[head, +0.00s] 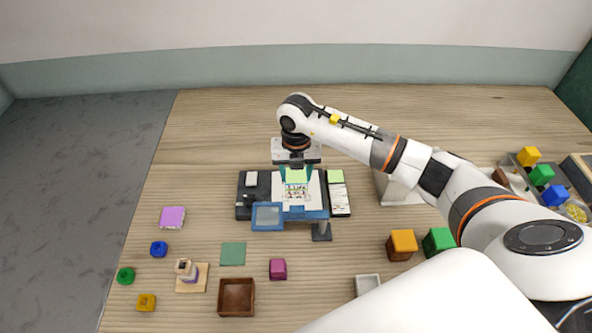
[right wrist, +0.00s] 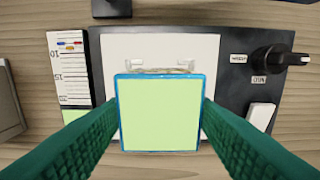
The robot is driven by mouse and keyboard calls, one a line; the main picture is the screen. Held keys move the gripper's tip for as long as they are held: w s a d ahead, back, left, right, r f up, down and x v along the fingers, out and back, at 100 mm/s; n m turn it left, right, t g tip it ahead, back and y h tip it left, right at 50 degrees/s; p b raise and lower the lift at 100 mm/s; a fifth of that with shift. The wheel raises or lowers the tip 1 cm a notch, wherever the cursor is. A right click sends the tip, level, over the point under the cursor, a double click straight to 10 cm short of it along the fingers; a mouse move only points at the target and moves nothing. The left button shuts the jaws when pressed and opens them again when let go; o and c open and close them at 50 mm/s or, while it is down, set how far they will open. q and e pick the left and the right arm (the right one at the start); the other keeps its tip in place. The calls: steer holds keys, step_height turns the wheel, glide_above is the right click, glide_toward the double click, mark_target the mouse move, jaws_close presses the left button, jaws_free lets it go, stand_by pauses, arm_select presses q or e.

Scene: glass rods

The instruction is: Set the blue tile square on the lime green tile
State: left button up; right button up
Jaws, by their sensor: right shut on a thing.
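My right gripper (head: 297,177) is over the dark board near the middle of the table. In the right wrist view its green fingers (right wrist: 160,118) are shut on the sides of a square tile (right wrist: 160,115). The tile shows a pale lime green face with a thin blue rim all round. I cannot tell whether this is one tile or a lime green one over a blue one. In the head view its lime green face (head: 297,176) shows between the fingers. Whether it touches what is below is unclear. My left gripper is not in view.
White paper (right wrist: 165,48) lies on the dark board (head: 243,210), beside a black knob (right wrist: 280,57) and a ruled card (head: 338,193) with a lime green part. A blue-framed panel (head: 268,215) stands in front. A purple block (head: 172,217) and green tile (head: 233,253) lie nearby.

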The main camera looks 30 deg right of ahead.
steer(key=o, duration=1.1)
steer(key=shift+o, duration=0.2)
step_height(320, 180, up, 12)
steer(key=b, duration=0.3)
